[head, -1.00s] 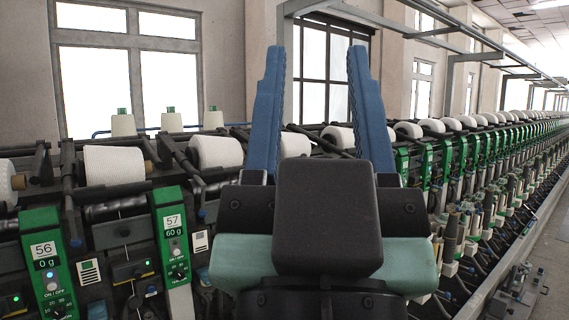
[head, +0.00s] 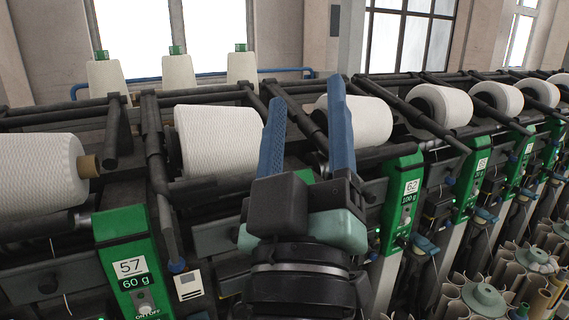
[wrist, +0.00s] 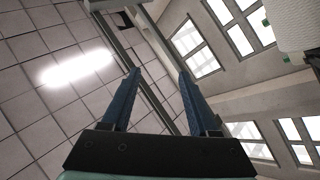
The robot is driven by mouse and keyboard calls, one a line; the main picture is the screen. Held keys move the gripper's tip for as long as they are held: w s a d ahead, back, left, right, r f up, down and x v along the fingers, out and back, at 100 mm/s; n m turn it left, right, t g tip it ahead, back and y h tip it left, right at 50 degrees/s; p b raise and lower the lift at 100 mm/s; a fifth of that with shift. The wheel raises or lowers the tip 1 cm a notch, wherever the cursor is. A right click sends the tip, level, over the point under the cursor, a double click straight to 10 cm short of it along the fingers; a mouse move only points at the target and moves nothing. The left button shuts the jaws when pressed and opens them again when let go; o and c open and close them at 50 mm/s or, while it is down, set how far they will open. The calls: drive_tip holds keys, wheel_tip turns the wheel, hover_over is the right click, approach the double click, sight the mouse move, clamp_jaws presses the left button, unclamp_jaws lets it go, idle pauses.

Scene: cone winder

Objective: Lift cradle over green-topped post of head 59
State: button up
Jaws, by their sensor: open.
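My gripper (head: 306,98) is open and empty, its two blue fingers pointing up in front of the winder. It also shows in the wrist view (wrist: 160,76), with ceiling and windows beyond the fingers. A green post top (head: 303,176) is partly hidden behind my gripper, between the posts marked 57 (head: 130,267) and 62 (head: 405,188). No label 59 is readable. A dark cradle arm (head: 157,150) stands left of a white cone (head: 219,140). Another white cone (head: 366,121) sits just right of my fingers. Which cradle belongs to head 59 I cannot tell.
A large white cone (head: 38,172) lies at the left. Several white cones and green posts run on to the right. Three upright cones (head: 178,72) stand behind, near a blue rail (head: 290,70). Bobbins (head: 484,297) crowd the lower right. Clear air lies above the cones.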

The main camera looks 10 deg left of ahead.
drive_tip(key=w+a+f+n+g+y+p, duration=0.1)
drive_tip(key=w+a+f+n+g+p, duration=0.15)
drive_tip(key=f+n, duration=0.4)
drive_tip(key=n+g+y+p, duration=0.1)
drive_tip(key=n+g+p, duration=0.2)
drive_tip(key=n, duration=0.3)
approach(248, 187)
drive_tip(key=p+x, duration=0.3)
drive_tip(key=x, duration=0.8)
drive_tip(key=shift+w+a+r, duration=0.1)
drive_tip(key=shift+w+r, duration=0.05)
drive_tip(key=shift+w, duration=0.1)
clamp_jaws()
